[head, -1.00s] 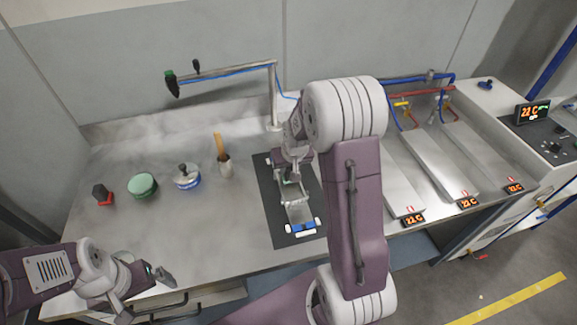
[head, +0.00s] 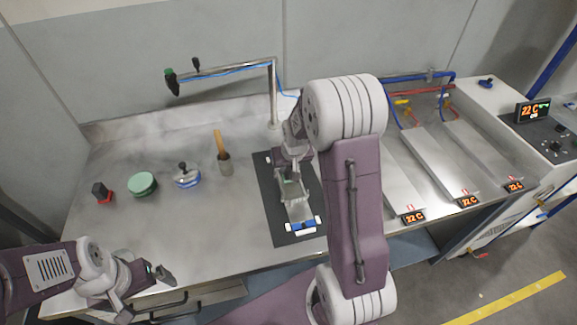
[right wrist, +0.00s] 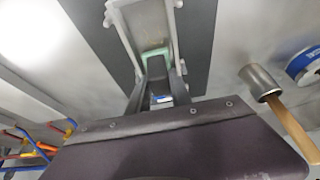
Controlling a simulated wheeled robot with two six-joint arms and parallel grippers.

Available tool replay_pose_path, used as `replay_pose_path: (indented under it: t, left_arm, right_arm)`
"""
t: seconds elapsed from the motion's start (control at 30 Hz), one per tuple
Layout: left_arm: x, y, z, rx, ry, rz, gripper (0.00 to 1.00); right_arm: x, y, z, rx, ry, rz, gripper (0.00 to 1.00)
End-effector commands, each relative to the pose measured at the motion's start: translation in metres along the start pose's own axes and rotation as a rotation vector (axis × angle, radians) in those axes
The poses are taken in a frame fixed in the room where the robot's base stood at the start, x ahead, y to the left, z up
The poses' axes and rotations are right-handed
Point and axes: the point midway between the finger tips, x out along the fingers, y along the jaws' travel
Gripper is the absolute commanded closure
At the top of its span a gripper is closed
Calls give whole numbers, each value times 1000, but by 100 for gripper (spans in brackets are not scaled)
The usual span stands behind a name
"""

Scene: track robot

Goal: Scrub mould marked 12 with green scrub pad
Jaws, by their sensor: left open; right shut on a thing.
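The mould (head: 297,210) is a narrow grey metal trough with white fittings and a blue-and-white near end. It lies on a dark mat (head: 277,222) on the bench; I cannot read a number on it. My right gripper (right wrist: 158,76) points down into the trough and is shut on the green scrub pad (right wrist: 155,53). The pad is inside the trough, between its walls; the arm partly hides it in the head view. My left gripper (head: 165,277) is open and empty at the bench's front left edge, well away from the mould.
Left of the mat stand a grey pot with a wooden handle (head: 222,150), a blue-and-white round item (head: 187,180), a green round item (head: 143,184) and a black-and-red block (head: 102,192). A tap (head: 273,95) rises behind. Metal channels (head: 447,165) with displays lie right.

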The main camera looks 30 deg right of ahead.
Motion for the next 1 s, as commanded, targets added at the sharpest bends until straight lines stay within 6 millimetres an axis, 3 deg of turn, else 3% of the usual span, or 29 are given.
replay_pose_path:
  t: [0.73,1.0]
  left_arm:
    - [6,0,1,0,0,0,0]
    - [7,0,1,0,0,0,0]
  right_arm:
    - [6,0,4,0,0,0,100]
    - [-2,0,20,0,0,0,100]
